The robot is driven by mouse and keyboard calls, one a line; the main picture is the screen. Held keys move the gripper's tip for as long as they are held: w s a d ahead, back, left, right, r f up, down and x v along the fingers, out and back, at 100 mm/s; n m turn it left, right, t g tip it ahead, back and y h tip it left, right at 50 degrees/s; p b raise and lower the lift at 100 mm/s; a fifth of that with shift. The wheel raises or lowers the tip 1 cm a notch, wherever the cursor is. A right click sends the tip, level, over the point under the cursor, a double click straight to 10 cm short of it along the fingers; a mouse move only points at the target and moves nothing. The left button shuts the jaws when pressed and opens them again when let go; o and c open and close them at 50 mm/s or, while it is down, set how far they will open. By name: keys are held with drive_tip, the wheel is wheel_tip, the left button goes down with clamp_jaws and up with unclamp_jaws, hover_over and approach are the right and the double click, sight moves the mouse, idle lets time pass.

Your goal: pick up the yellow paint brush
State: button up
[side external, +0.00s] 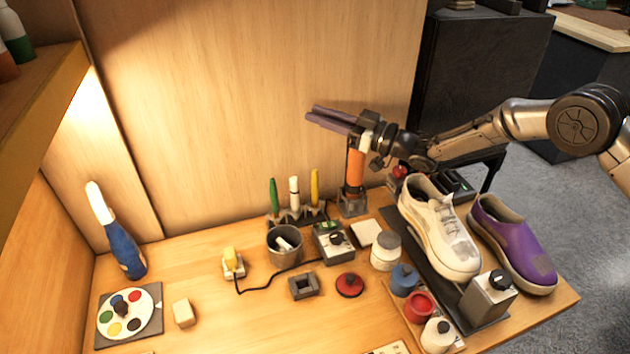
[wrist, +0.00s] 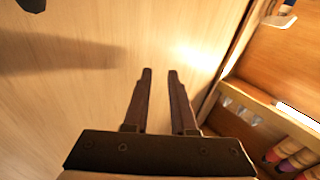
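The yellow paint brush (side external: 315,186) stands upright in a dark rack (side external: 298,216) near the back wall, at the right of a white brush (side external: 294,191) and a green brush (side external: 273,194). My gripper (side external: 310,114) is above the rack, well clear of the brushes, with its fingers pointing left. In the wrist view, my gripper (wrist: 160,72) shows a gap between its two fingers and nothing in it. The brushes do not show clearly in the wrist view.
An orange post (side external: 355,168) stands right of the rack, below my wrist. A grey cup (side external: 285,244) and a corded box (side external: 333,243) sit before the rack. A white sneaker (side external: 440,228) and a purple sneaker (side external: 512,241) are at right. The wooden wall (side external: 220,110) rises behind.

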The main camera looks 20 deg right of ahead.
sight(315, 170)
drive_tip(key=shift+g+h, duration=0.3)
drive_tip(key=shift+g, duration=0.2)
drive_tip(key=f, duration=0.3)
drive_tip(key=a+f, duration=0.1)
drive_tip(key=f, duration=0.2)
drive_tip(key=a+f, duration=0.1)
drive_tip(key=f, duration=0.2)
drive_tip(key=shift+s, duration=0.35)
wheel_tip(315, 170, down, 2)
drive_tip(key=shift+f, duration=0.25)
wheel_tip(315, 170, down, 4)
drive_tip(key=shift+w+r, duration=0.1)
drive_tip(key=shift+w, duration=0.05)
drive_tip(key=x, duration=0.2)
drive_tip(key=shift+w+a+r, duration=0.1)
drive_tip(key=shift+w+a, duration=0.15)
drive_tip(key=shift+a, duration=0.05)
drive_tip(key=shift+c, duration=0.2)
clamp_jaws()
